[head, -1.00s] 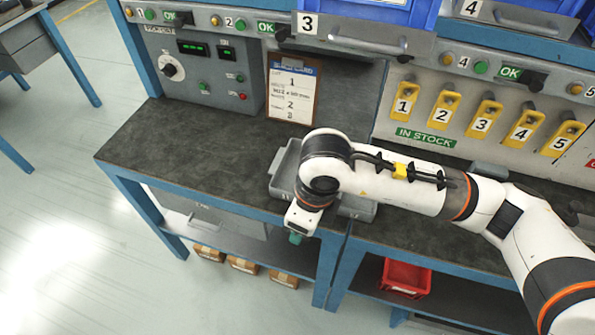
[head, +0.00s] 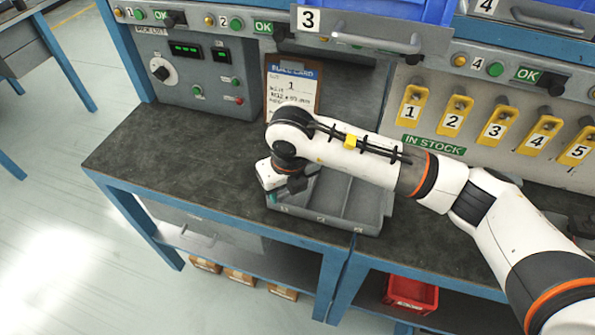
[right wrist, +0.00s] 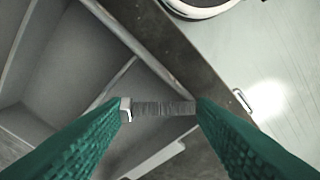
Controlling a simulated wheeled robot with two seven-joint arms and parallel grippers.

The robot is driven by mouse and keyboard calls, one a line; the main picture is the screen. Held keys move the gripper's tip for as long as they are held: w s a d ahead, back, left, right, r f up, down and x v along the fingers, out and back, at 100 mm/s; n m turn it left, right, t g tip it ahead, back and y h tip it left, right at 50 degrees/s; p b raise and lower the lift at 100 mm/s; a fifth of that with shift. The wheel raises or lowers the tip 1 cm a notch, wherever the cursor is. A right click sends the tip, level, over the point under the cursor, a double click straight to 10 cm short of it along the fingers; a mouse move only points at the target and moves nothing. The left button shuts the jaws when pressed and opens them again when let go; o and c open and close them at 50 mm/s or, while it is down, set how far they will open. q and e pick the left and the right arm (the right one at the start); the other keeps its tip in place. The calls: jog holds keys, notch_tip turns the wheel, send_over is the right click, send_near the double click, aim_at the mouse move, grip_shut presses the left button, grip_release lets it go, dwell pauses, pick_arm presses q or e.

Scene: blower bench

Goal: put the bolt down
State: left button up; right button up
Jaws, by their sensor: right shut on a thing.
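My right gripper (head: 273,198) is at the left end of the grey divided tray (head: 338,222), by its leftmost compartment. In the right wrist view its green fingers (right wrist: 162,108) are shut on a grey bolt (right wrist: 165,107). The bolt lies crosswise between them, its pale head at the left finger and its shank reaching the right finger. The tray's compartments (right wrist: 40,70) show behind and left of the bolt. The bolt cannot be made out in the head view. I cannot tell its height above the tray floor. My left gripper is not in view.
The dark bench top (head: 170,150) is clear left of the tray. A build card on a clipboard (head: 291,88) stands behind the tray. Yellow numbered holders (head: 453,115) line the back panel at the right. A red bin (head: 410,293) sits on the lower shelf.

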jog(key=w, duration=0.2)
jog(key=w+d, duration=0.1)
jog(key=w, duration=0.2)
jog(key=shift+w+d, duration=0.4)
jog(key=shift+w+d+f+p, duration=0.1)
jog(key=shift+w+p, duration=0.2)
jog(key=shift+f, duration=1.65)
jog(key=o, duration=0.7)
jog(key=shift+f, duration=0.1)
notch_tip(320, 180, up, 8)
jog(key=s, duration=0.1)
jog(key=shift+d+f, duration=0.15)
jog(key=shift+d, duration=0.1)
jog(key=shift+s, duration=0.1)
